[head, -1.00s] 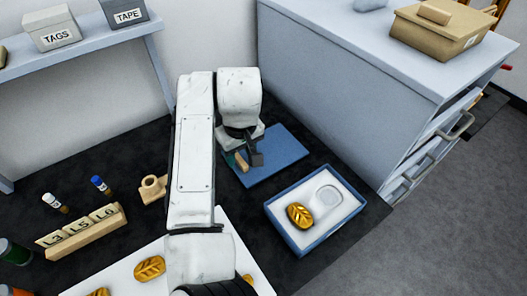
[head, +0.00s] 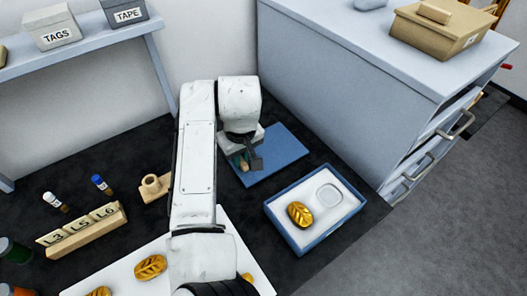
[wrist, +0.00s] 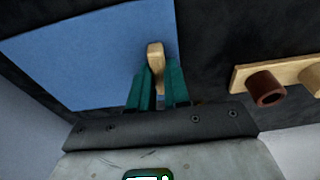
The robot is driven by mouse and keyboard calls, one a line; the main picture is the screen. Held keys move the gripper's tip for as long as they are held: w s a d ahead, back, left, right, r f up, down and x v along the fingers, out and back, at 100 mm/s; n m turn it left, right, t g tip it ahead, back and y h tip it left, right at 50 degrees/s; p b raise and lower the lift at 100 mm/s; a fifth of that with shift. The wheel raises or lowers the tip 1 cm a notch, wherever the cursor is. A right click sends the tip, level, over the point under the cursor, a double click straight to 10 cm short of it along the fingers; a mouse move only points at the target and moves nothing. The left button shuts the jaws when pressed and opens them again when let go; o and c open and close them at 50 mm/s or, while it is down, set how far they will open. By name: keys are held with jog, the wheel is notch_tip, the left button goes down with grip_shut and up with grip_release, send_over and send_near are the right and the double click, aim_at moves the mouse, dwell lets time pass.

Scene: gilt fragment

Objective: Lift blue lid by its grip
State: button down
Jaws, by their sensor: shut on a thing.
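The blue lid (head: 283,150) is a flat blue panel in the head view, behind the blue box. It also fills the upper left of the wrist view (wrist: 85,55). Its wooden grip (wrist: 155,56) stands up between the green finger pads of my gripper (wrist: 158,82). In the head view my gripper (head: 250,162) is over the lid's left part, shut on the grip, which is partly hidden. The lid looks flat and level with the dark worktop; I cannot tell whether it is clear of it.
The open blue box (head: 313,236) holds a gilt piece (head: 300,214) beside an empty recess, right of the lid. A grey drawer cabinet (head: 350,95) stands close behind. Left are a wooden holder (head: 155,187), two small vials and a labelled rack (head: 83,230). A white sheet bears gilt pieces.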

dwell(0.3)
jog(key=shift+r, duration=0.55)
notch_tip(320, 180, up, 2)
jog(key=shift+s+r+b, duration=0.1)
jog(key=shift+r+b, duration=0.15)
jog(key=shift+b, duration=0.05)
jog(key=s+d+r+p, duration=0.1)
jog(key=s+r+p, duration=0.9)
jog(key=s+r, duration=0.3)
notch_tip(320, 180, up, 2)
jog(key=shift+s+d+r, duration=0.15)
jog(key=shift+s+r, duration=0.05)
jog(key=shift+s, duration=0.15)
